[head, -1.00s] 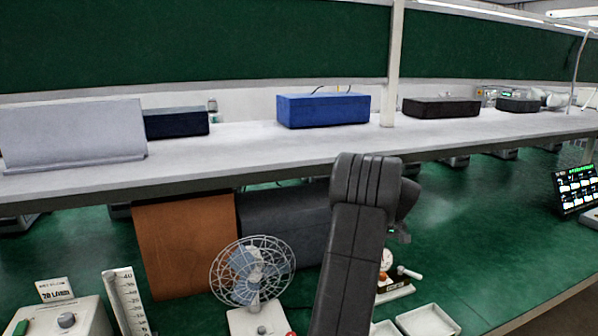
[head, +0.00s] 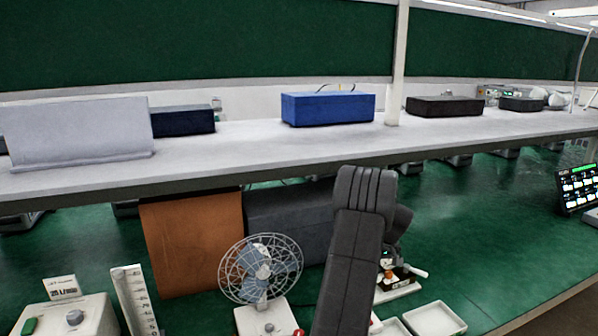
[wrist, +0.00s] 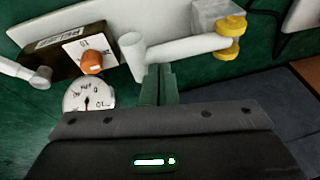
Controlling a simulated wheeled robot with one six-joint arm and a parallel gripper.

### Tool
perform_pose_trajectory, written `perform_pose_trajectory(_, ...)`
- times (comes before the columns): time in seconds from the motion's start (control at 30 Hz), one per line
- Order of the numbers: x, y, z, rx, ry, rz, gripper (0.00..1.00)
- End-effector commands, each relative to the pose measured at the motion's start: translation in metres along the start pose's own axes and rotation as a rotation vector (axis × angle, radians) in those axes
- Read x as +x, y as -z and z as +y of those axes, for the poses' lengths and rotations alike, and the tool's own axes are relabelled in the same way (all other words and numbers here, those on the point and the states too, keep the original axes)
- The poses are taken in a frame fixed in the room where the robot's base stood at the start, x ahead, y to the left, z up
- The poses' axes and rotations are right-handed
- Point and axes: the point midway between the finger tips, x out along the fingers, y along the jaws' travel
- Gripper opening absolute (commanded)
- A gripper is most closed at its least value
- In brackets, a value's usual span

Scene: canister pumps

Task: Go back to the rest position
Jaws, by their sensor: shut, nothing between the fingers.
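My gripper (wrist: 158,85) shows in the wrist view with its two fingers together and nothing between them. The fingertips are in front of a white pipe fitting (wrist: 185,48) with a yellow knob (wrist: 230,38); I cannot tell whether they touch. A dark block with an orange knob (wrist: 92,62) and a round dial gauge (wrist: 88,95) are to the left of the fingers. In the head view my dark arm rises in the middle and hides the gripper. Part of the pump fitting (head: 402,272) shows just right of the arm.
A wire-cage fan (head: 260,270) stands left of my arm. White trays (head: 433,320) lie at the front right. A shelf (head: 250,150) with several boxes runs above the green bench. A brown panel (head: 195,245) stands behind the fan. A small screen (head: 577,188) is at far right.

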Motion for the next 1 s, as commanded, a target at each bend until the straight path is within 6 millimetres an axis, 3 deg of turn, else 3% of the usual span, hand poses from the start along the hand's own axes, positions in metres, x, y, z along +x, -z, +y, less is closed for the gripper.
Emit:
perform_pose_trajectory(0.03,-0.017,0.006,-0.006,-0.004,-0.003,0.005,0.00)
perform_pose_trajectory(0.13,-0.027,0.009,-0.015,-0.005,-0.003,0.005,0.00)
perform_pose_trajectory(0.77,-0.038,0.009,-0.053,-0.124,-0.374,0.035,0.00)
perform_pose_trajectory(1.0,-0.077,0.016,-0.086,-0.120,-0.374,0.038,0.00)
